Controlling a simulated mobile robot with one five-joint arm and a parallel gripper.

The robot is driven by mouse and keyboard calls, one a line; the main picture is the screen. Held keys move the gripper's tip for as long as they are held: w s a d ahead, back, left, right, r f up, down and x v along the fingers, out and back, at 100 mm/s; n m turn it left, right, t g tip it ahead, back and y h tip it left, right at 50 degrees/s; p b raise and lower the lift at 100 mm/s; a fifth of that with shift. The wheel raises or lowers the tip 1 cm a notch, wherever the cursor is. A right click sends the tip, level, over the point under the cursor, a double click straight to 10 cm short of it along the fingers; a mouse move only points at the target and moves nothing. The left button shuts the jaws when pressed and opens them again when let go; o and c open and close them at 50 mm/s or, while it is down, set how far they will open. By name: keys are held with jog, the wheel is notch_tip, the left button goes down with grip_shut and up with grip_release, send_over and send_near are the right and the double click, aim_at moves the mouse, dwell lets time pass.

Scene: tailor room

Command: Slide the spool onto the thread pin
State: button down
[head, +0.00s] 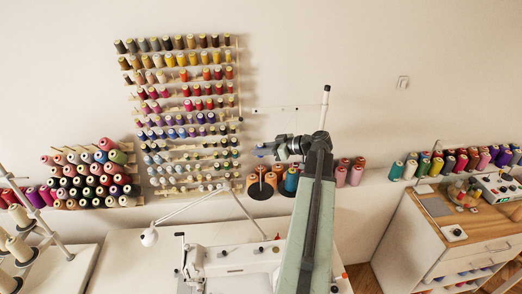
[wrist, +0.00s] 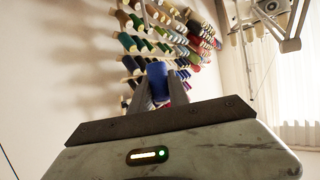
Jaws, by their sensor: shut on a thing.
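My gripper (head: 268,149) is at the end of the raised arm, near the right edge of the wall rack in the head view. It is shut on a blue spool (wrist: 157,70), which stands up between the fingers (wrist: 160,97) in the wrist view. The rack (head: 238,85) has rows of pins bearing many coloured spools. I cannot tell which pin is the thread pin. In the wrist view the rack spools (wrist: 130,42) are behind the held spool.
A sewing machine (head: 230,258) and a white lamp (head: 149,237) are on the table below. Orange and teal cones (head: 291,180) stand on dark round bases under my gripper. More cones (head: 85,180) are at left. A wooden-topped cabinet (head: 460,215) is at right.

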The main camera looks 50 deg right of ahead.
jog(key=shift+f+b, duration=1)
jog(key=shift+f, duration=0.2)
jog(key=shift+f, duration=0.1)
jog(key=shift+f+b, duration=1.45)
jog(key=shift+b, duration=0.1)
jog(key=shift+f, duration=0.2)
